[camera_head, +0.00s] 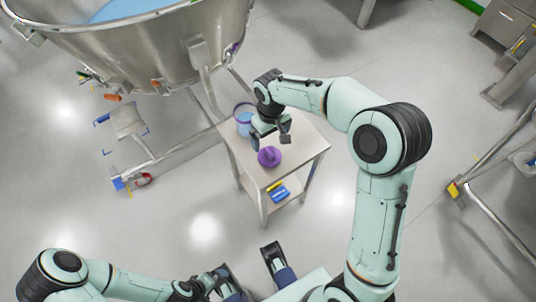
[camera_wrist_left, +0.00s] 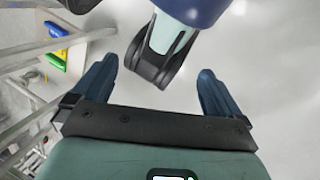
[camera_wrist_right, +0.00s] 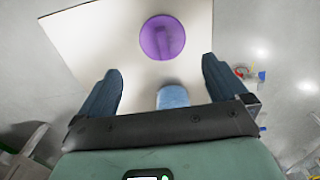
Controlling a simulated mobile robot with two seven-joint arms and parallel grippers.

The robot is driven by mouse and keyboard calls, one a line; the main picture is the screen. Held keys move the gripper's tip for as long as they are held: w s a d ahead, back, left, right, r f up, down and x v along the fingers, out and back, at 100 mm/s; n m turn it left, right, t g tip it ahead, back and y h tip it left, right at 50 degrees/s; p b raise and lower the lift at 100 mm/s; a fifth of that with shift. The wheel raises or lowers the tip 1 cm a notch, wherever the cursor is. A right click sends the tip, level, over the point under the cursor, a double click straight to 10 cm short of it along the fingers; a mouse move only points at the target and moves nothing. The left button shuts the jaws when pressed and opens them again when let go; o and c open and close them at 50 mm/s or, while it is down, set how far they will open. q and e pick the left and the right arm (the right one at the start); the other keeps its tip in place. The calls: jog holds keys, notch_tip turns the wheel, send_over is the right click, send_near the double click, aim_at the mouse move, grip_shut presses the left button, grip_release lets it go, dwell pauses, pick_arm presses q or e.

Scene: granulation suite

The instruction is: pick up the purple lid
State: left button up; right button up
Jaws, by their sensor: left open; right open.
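The purple lid (camera_head: 269,156) lies on top of a small table (camera_head: 304,150), near its front-left part. It shows as a round purple disc with a raised grip in the right wrist view (camera_wrist_right: 162,38). My right gripper (camera_head: 271,138) is open and empty above the table, just behind the lid in the head view. In the right wrist view its fingers (camera_wrist_right: 162,64) are spread, with the lid beyond their tips. My left gripper (camera_wrist_left: 160,68) is open and empty, low over the floor at the bottom of the head view.
A tub with a purple rim and blue contents (camera_head: 243,117) stands at the table's back left, beside my right gripper. Blue and yellow items (camera_head: 279,192) lie on the lower shelf. A large steel vessel (camera_head: 150,45) stands behind left. A metal frame (camera_head: 490,215) stands at right.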

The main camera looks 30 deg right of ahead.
aim_at(270, 151)
notch_tip(270, 151, down, 4)
jog(key=shift+f+b, duration=0.1)
jog(key=shift+b, duration=0.2)
jog(key=f, duration=0.2)
jog(key=f+b, duration=0.1)
jog(key=f, duration=0.2)
jog(key=shift+s+a, duration=0.1)
jog(key=shift+a, duration=0.1)
pick_arm(q)
jog(key=shift+t, duration=0.6)
jog(key=w+f, duration=0.1)
jog(key=w+a+f, duration=0.1)
jog(key=w+f, duration=0.1)
jog(key=shift+w+a, duration=0.3)
jog(key=shift+a, duration=0.05)
pick_arm(e)
jog(key=c, duration=0.9)
